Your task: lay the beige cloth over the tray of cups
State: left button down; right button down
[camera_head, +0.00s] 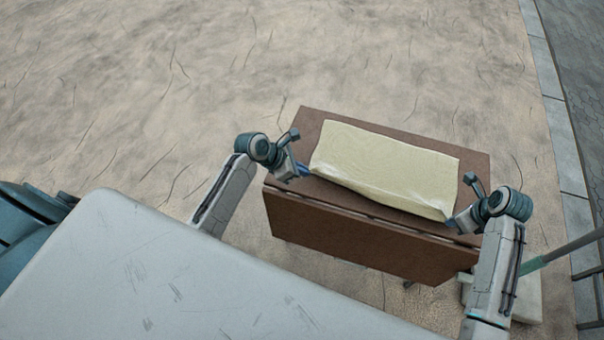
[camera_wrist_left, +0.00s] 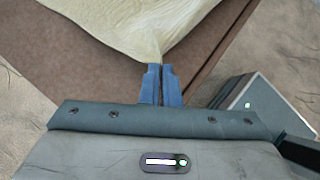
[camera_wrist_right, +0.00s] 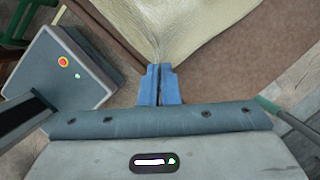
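No tray or cups show in any view; whatever lies under the cloth is hidden. My left gripper (camera_head: 304,171) is at the cloth's near left corner, and in the left wrist view its blue fingers (camera_wrist_left: 161,70) are closed on that corner. My right gripper (camera_head: 453,220) is at the near right corner, and in the right wrist view its fingers (camera_wrist_right: 159,70) are closed on gathered cloth.
A grey paved strip (camera_head: 555,100) runs along the right.

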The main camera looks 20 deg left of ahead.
dwell(0.4)
